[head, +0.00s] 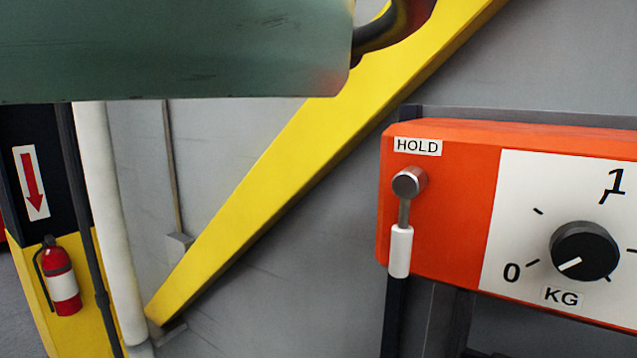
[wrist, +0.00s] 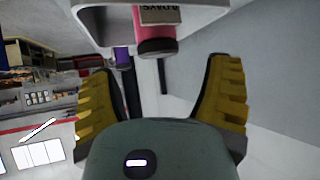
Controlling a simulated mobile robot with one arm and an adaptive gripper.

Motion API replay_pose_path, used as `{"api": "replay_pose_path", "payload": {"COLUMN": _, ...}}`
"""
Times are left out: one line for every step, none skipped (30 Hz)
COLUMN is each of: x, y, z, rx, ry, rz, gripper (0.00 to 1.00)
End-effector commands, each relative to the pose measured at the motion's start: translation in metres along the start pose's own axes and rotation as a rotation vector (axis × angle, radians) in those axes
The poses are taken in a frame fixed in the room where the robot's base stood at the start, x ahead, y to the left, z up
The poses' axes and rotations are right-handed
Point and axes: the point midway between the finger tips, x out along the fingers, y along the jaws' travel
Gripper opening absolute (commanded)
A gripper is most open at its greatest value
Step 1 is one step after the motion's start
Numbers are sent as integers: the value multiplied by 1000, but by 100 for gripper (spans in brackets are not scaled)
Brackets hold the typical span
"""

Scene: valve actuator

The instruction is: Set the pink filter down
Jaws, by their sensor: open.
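The pink filter (wrist: 155,32) shows at the top middle of the wrist view, a pink cylinder with a dark cap at its lower end and a pale label reading "DAYS". Its upper part runs out of frame. My gripper (wrist: 160,66) is open, its yellow ribbed fingers spread to the left and right. The filter is beyond the fingertips, between their lines, and no finger visibly touches it. The head view does not show the filter or my fingers.
In the wrist view, a white holder (wrist: 95,18) edges the filter, with a purple item (wrist: 122,58) beside it. The head view shows an orange panel (head: 450,215) with a HOLD lever (head: 402,225) and a KG dial (head: 584,251), a yellow diagonal beam (head: 270,190) and a fire extinguisher (head: 60,275).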

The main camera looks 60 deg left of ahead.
Motion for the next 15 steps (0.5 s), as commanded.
{"api": "replay_pose_path", "payload": {"x": -6, "y": 2, "z": 3, "rx": 1, "ry": 7, "rz": 5, "gripper": 78}}
{"api": "replay_pose_path", "payload": {"x": -11, "y": 3, "z": 3, "rx": 0, "ry": 9, "rz": 6, "gripper": 78}}
{"api": "replay_pose_path", "payload": {"x": -17, "y": 3, "z": 1, "rx": -1, "ry": 5, "rz": 8, "gripper": 78}}
{"api": "replay_pose_path", "payload": {"x": -20, "y": 3, "z": -1, "rx": -2, "ry": 4, "rz": 8, "gripper": 78}}
{"api": "replay_pose_path", "payload": {"x": -22, "y": 3, "z": -1, "rx": -2, "ry": 4, "rz": 8, "gripper": 78}}
{"api": "replay_pose_path", "payload": {"x": -26, "y": 3, "z": -1, "rx": -2, "ry": 4, "rz": 8, "gripper": 78}}
{"api": "replay_pose_path", "payload": {"x": -28, "y": 2, "z": -1, "rx": -3, "ry": 4, "rz": 7, "gripper": 78}}
{"api": "replay_pose_path", "payload": {"x": -31, "y": 2, "z": -1, "rx": -3, "ry": 4, "rz": 7, "gripper": 78}}
{"api": "replay_pose_path", "payload": {"x": -34, "y": 1, "z": -1, "rx": -4, "ry": 3, "rz": 6, "gripper": 78}}
{"api": "replay_pose_path", "payload": {"x": -36, "y": 1, "z": 0, "rx": -5, "ry": 2, "rz": 6, "gripper": 78}}
{"api": "replay_pose_path", "payload": {"x": -39, "y": 1, "z": 0, "rx": -4, "ry": 2, "rz": 7, "gripper": 78}}
{"api": "replay_pose_path", "payload": {"x": -42, "y": 1, "z": 0, "rx": -3, "ry": 0, "rz": 7, "gripper": 78}}
{"api": "replay_pose_path", "payload": {"x": -44, "y": 1, "z": 1, "rx": -3, "ry": -1, "rz": 8, "gripper": 78}}
{"api": "replay_pose_path", "payload": {"x": -49, "y": 2, "z": -2, "rx": -2, "ry": 1, "rz": 9, "gripper": 78}}
{"api": "replay_pose_path", "payload": {"x": -56, "y": 2, "z": -4, "rx": -4, "ry": 5, "rz": 7, "gripper": 78}}
